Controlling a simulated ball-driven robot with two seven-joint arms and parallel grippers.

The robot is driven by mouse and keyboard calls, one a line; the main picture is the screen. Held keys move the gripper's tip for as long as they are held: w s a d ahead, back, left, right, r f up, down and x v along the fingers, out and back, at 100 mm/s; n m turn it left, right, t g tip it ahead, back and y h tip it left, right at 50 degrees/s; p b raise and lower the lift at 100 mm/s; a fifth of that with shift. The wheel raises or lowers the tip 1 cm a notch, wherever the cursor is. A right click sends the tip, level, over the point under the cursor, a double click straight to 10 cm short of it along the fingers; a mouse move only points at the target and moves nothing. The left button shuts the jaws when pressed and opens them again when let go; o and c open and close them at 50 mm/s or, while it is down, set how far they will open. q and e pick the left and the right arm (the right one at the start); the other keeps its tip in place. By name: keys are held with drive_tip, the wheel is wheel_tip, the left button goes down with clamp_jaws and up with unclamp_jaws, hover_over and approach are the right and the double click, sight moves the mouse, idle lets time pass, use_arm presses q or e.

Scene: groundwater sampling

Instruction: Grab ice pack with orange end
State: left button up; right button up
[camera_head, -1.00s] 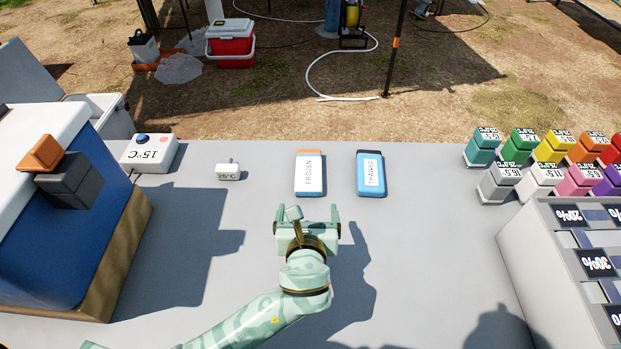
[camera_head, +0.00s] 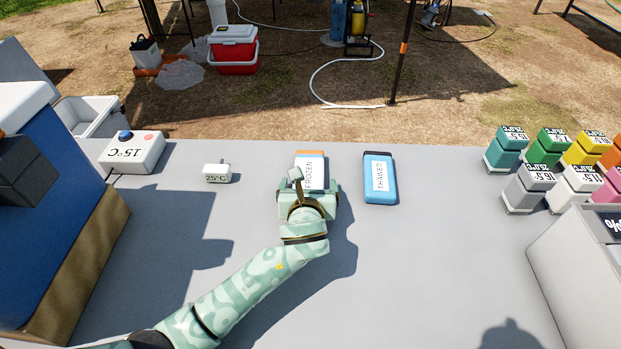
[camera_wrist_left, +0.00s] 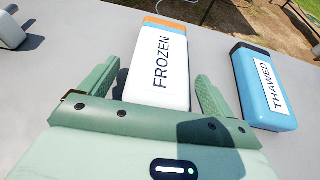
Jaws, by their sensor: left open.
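The ice pack with the orange end (camera_head: 311,162) lies flat on the grey table, its white label reading FROZEN. It also shows in the left wrist view (camera_wrist_left: 160,65), with its orange end pointing away from me. My left gripper (camera_head: 308,190) is open at the pack's near end and hides that end in the head view. In the left wrist view my left gripper (camera_wrist_left: 157,88) has one finger on each side of the pack's near part, with gaps visible beside it. My right gripper is not in view.
A blue ice pack with a dark end (camera_head: 380,180), labelled THAWED, lies just to the right. A small 25°C device (camera_head: 217,173) and a 15°C box (camera_head: 133,152) are to the left. Coloured blocks (camera_head: 550,150) stand at right.

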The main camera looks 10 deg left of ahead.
use_arm(q)
drive_tip(key=shift+w+a+f, duration=0.1)
drive_tip(key=shift+w+f, duration=0.25)
drive_tip(key=shift+w, duration=0.15)
drive_tip(key=shift+r, duration=0.25)
drive_tip(key=shift+c, duration=0.3)
drive_tip(key=c, duration=1)
drive_tip(key=shift+c, duration=1)
drive_tip(key=shift+r, duration=0.1)
